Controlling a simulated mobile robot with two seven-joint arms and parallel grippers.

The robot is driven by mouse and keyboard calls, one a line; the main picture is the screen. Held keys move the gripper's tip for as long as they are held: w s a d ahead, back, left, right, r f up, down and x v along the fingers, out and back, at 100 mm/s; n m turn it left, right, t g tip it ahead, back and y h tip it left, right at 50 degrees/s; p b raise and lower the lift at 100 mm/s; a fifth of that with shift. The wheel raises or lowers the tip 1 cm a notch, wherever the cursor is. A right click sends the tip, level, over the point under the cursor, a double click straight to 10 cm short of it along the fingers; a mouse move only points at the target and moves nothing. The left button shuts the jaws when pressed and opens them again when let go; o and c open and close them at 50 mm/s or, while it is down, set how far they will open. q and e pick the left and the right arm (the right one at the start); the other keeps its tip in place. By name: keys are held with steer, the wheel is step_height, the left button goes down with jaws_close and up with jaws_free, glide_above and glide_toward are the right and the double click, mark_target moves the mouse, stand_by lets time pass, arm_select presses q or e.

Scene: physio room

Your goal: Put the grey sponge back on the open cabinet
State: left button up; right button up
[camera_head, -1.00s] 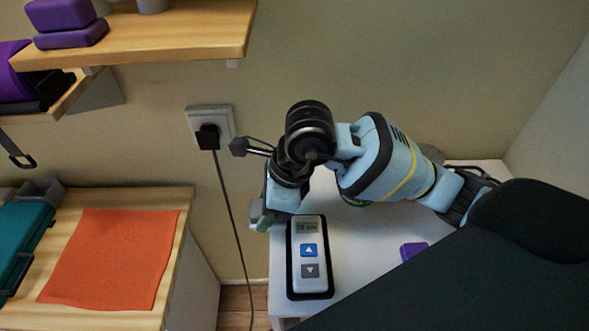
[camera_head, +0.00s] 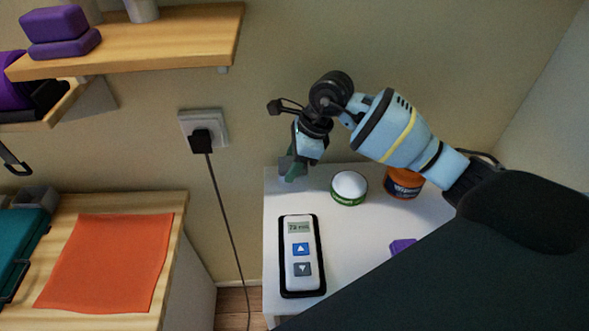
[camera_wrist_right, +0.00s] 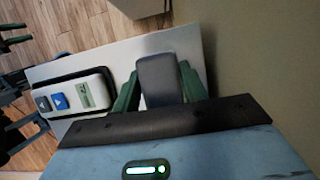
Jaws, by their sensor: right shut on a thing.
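My right gripper (camera_head: 292,168) is above the back left corner of the white table, near the wall. Its green fingers (camera_wrist_right: 160,85) are shut on the grey sponge (camera_wrist_right: 159,76), which shows as a dark grey block between them in the right wrist view. In the head view the sponge is mostly hidden by the gripper. A wooden-topped unit with a white side (camera_head: 176,225) stands at the lower left, apart from the white table. I cannot tell whether it is the open cabinet. My left gripper is not in view.
On the white table (camera_head: 350,235) are a handheld device (camera_head: 301,255) in a black holder, a white-lidded green jar (camera_head: 349,187), an orange jar (camera_head: 404,183) and a purple block (camera_head: 402,246). A wooden shelf (camera_head: 180,40) overhangs the left. A cable (camera_head: 227,225) hangs between table and unit.

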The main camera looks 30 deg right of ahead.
steer(key=shift+w+d, duration=0.35)
steer(key=shift+d, duration=0.2)
steer(key=shift+a+f, duration=0.1)
steer(key=shift+f, duration=1.7)
steer(key=shift+f, duration=0.1)
steer(key=o, duration=0.9)
steer(key=shift+f, duration=0.1)
steer(key=v, duration=1.2)
steer(key=shift+r, duration=0.25)
steer(key=shift+f, duration=0.1)
